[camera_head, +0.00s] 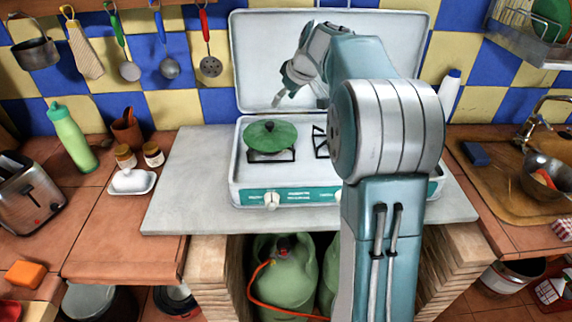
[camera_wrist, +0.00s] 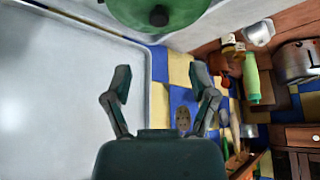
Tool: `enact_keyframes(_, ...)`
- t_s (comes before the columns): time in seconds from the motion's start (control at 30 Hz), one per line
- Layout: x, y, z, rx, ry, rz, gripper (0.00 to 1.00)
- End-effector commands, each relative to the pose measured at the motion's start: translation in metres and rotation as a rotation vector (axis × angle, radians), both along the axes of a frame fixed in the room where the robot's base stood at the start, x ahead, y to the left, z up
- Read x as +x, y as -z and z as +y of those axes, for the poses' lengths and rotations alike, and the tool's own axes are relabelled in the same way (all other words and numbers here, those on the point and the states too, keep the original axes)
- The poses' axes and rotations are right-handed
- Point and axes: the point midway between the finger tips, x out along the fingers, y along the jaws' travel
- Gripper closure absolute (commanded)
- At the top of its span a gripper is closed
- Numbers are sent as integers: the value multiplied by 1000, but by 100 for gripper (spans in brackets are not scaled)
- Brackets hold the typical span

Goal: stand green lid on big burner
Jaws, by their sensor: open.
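The green lid (camera_head: 270,136), domed with a dark knob, sits over the left burner's grate (camera_head: 287,156) on the white stove. In the wrist view the lid (camera_wrist: 160,10) shows at the top edge, partly cut off, beyond my fingertips. My gripper (camera_head: 282,97) is above and behind the lid, in front of the stove's raised cover. In the wrist view my gripper (camera_wrist: 163,82) is open, with nothing between its fingers. The right burner (camera_head: 320,142) is mostly hidden behind my arm; I cannot compare the burners' sizes.
The raised white stove cover (camera_head: 262,60) stands behind the burners. To the left are a butter dish (camera_head: 132,182), jars (camera_head: 125,157), a green bottle (camera_head: 72,140) and a toaster (camera_head: 30,190). Utensils (camera_head: 208,65) hang on the tiled wall. The grey counter left of the stove (camera_head: 190,180) is clear.

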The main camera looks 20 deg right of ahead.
Motion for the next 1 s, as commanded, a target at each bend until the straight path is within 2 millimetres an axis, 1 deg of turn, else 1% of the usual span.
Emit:
enact_keyframes(0.07, -8, -7, 8, -2, 6, 1, 26)
enact_keyframes(0.17, -31, -19, 28, -3, 30, 12, 26)
enact_keyframes(0.27, -63, -31, 52, -7, 67, 24, 26)
enact_keyframes(0.33, -88, -37, 69, -8, 96, 34, 26)
enact_keyframes(0.43, -125, -41, 90, -11, 137, 43, 26)
enact_keyframes(0.53, -164, -41, 109, -13, 179, 50, 26)
enact_keyframes(0.57, -176, -40, 114, -15, 191, 51, 26)
enact_keyframes(0.6, -192, -38, 120, -15, 208, 52, 26)
enact_keyframes(0.67, -215, -34, 128, -15, 232, 53, 26)
enact_keyframes(0.7, -231, -31, 133, -16, 249, 50, 26)
enact_keyframes(0.77, -254, -24, 140, -16, 272, 48, 26)
enact_keyframes(0.8, -269, -18, 143, -15, 289, 46, 26)
enact_keyframes(0.9, -304, -2, 150, -14, 327, 40, 26)
enact_keyframes(1.0, -330, 14, 153, -11, 358, 32, 26)
